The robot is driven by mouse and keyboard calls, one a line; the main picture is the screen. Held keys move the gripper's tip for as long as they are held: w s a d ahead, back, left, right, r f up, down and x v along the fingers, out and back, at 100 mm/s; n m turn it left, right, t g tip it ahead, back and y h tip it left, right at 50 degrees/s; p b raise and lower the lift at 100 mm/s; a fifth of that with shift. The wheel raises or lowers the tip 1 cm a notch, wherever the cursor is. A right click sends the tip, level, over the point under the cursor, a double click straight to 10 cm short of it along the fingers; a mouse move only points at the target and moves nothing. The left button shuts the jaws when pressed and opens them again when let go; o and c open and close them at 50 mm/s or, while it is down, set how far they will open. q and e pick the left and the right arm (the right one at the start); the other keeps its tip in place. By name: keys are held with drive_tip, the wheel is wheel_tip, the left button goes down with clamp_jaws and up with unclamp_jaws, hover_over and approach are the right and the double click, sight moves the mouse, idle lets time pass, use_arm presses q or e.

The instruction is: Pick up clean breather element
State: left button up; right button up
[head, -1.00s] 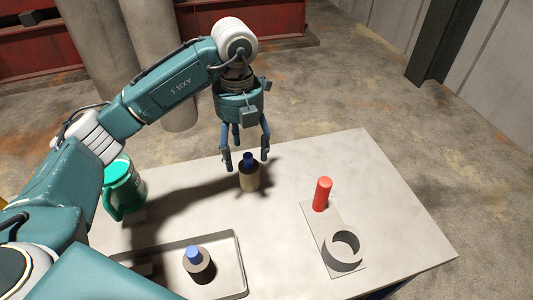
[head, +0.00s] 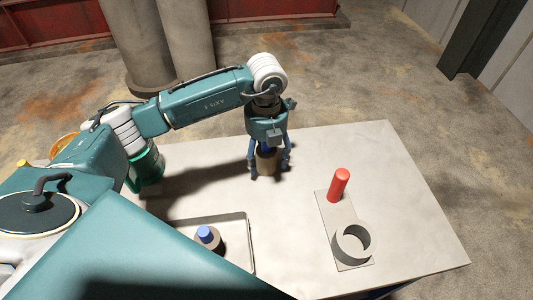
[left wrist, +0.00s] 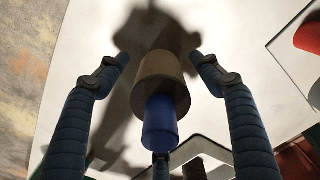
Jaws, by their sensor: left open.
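A tan cylindrical element with a blue top knob, which I take as the breather element (head: 266,162), stands upright near the back of the table. My left gripper (head: 269,170) points down over it, with open fingers spread around it. In the left wrist view the element's tan body (left wrist: 160,72) and blue knob (left wrist: 160,122) sit between the fingers, with visible gaps at the left and right fingers. A similar blue-topped element (head: 208,238) stands in the shallow tray (head: 251,245). My right gripper is not in view.
A grey plate with an open ring (head: 352,243) and a red cylinder (head: 338,185) stands at the right of the table (head: 400,190). A green jug (head: 148,168) is at the left, partly behind my arm. The table between the element and plate is clear.

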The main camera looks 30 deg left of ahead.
use_arm(q)
drive_tip(key=shift+f, duration=0.6)
drive_tip(key=c, duration=1.3)
drive_tip(key=shift+o, duration=0.2)
drive_tip(key=shift+r, duration=0.15)
